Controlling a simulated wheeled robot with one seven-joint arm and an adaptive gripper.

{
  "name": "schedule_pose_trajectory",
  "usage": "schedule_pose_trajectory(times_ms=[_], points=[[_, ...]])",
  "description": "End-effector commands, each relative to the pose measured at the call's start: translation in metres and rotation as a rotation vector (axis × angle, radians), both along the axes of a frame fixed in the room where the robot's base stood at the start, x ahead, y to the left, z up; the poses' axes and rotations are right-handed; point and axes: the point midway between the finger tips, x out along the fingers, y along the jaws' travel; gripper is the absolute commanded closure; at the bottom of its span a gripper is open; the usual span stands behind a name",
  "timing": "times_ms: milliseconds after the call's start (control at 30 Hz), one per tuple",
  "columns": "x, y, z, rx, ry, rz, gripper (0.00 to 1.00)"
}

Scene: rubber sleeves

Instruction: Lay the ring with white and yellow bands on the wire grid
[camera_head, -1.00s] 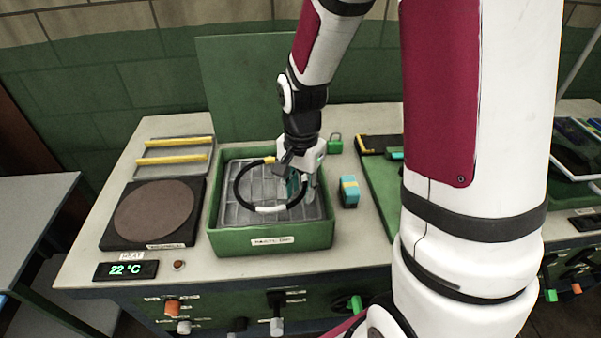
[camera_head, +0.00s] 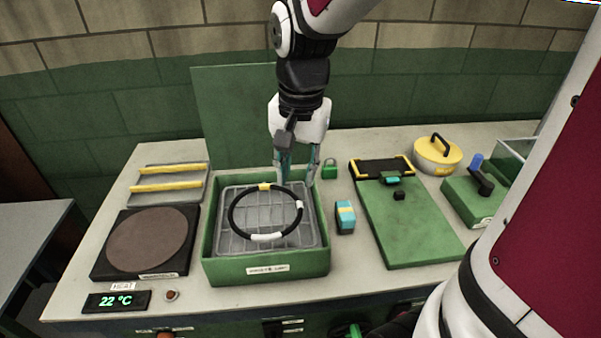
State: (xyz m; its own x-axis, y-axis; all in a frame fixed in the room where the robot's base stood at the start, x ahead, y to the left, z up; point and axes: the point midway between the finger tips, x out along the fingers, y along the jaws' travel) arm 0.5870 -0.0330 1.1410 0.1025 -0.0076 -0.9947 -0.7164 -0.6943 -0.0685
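The black ring (camera_head: 232,215) has a yellow band at its back and white bands at its front and right. It lies over the grey wire grid (camera_head: 226,240) inside the green open box and looks flat on it. My gripper (camera_head: 297,182) is above the back right of the box, pointing down. Its two fingers are apart with nothing between them. The left fingertip appears close to the ring's back edge; I cannot tell if they touch.
The green box's lid (camera_head: 235,110) stands upright behind. A hot plate (camera_head: 150,240) and a tray with yellow bars (camera_head: 168,180) are at left.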

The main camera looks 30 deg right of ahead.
Motion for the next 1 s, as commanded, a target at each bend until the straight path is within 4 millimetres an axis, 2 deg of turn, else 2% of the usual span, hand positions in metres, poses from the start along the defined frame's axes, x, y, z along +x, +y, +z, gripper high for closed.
schedule_pose_trajectory(times_ms=[33, 200, 333, 500, 700, 1000], points=[[-0.012, 0.005, 0.014, -0.013, -0.038, 0.070, 0.71], [-0.052, 0.016, 0.043, -0.067, -0.139, 0.319, 0.71], [-0.083, 0.023, 0.057, -0.119, -0.211, 0.501, 0.71], [-0.112, 0.028, 0.065, -0.180, -0.279, 0.682, 0.71], [-0.126, 0.030, 0.066, -0.216, -0.312, 0.775, 0.71], [-0.127, 0.030, 0.066, -0.218, -0.312, 0.783, 0.71]])
